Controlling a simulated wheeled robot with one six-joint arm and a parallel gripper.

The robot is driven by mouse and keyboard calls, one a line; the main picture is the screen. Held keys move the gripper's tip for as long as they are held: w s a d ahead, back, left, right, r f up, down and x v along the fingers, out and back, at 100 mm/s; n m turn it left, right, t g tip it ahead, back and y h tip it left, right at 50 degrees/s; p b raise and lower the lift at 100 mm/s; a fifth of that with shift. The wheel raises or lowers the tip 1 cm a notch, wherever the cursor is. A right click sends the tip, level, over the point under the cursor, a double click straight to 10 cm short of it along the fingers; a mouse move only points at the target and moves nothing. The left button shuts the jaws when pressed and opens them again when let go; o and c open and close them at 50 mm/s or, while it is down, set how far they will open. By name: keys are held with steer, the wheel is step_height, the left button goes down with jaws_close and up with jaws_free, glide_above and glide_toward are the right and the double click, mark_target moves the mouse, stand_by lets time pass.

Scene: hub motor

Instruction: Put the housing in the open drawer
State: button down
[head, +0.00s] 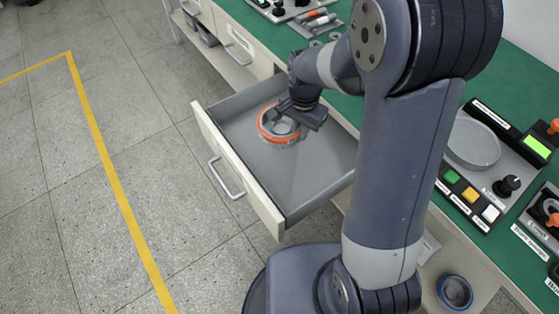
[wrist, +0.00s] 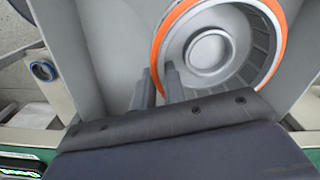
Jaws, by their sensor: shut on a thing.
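The housing (head: 280,127) is a round grey part with an orange rim. In the head view it is inside the open drawer (head: 252,189), towards its back left. My gripper (head: 287,117) reaches down over it and is shut on it. In the wrist view the two fingers (wrist: 157,85) are at the near left edge of the housing (wrist: 231,30), with one finger inside the rim. The ribbed inside and round hub of the housing face the wrist camera. I cannot tell whether its underside touches the drawer floor.
The green bench top (head: 300,50) runs behind the drawer. A control panel with coloured buttons (head: 470,194) and a round tray (head: 472,143) is on the right. A blue-rimmed round part (head: 455,291) lies low at the bottom right.

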steer(key=shift+s+a+f+m+b, duration=0.2)
steer(key=shift+a+f+m+b, duration=0.1)
steer(key=shift+a+f+b, duration=0.15)
steer(key=b, duration=0.1)
glide_toward(295, 162)
step_height(295, 162, down, 5)
steer(key=shift+f, duration=0.2)
steer(key=shift+f, duration=0.1)
steer(key=c, duration=1.5)
jaws_free()
steer(key=shift+s, duration=0.1)
step_height(295, 162, up, 12)
steer(key=shift+r+p, duration=0.1)
steer(key=shift+p, duration=0.7)
